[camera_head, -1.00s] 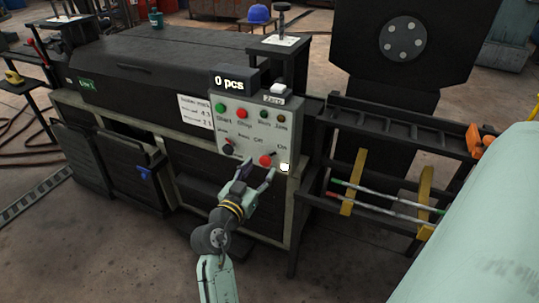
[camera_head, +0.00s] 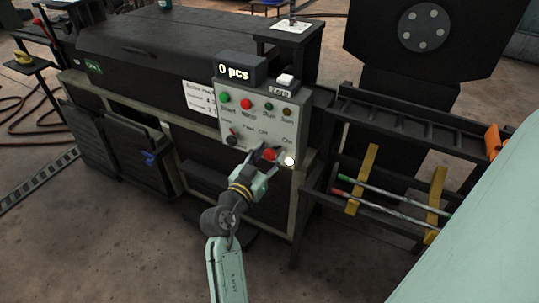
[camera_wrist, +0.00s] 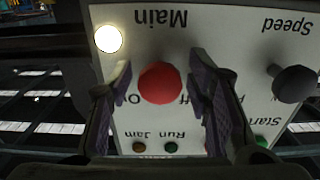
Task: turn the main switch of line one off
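The red main switch knob (camera_head: 270,154) is at the lower right of the grey control panel (camera_head: 258,110), with the Off and On labels above it. In the wrist view the knob (camera_wrist: 160,83) appears upside down under the word Main, between my two fingers. My gripper (camera_head: 267,158) is open around the knob, with a visible gap on each side. In the wrist view my gripper (camera_wrist: 163,90) has purple finger pads left and right of it. A white lamp (camera_head: 289,160) beside the knob is lit. The knob's pointing direction cannot be told.
The black speed knob (camera_head: 232,141) is left of the main switch. Green start (camera_head: 225,98) and red stop (camera_head: 246,104) buttons are above. A counter (camera_head: 234,70) reads 0 pcs. A rack (camera_head: 400,205) with rods stands to the right. Open floor lies in front.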

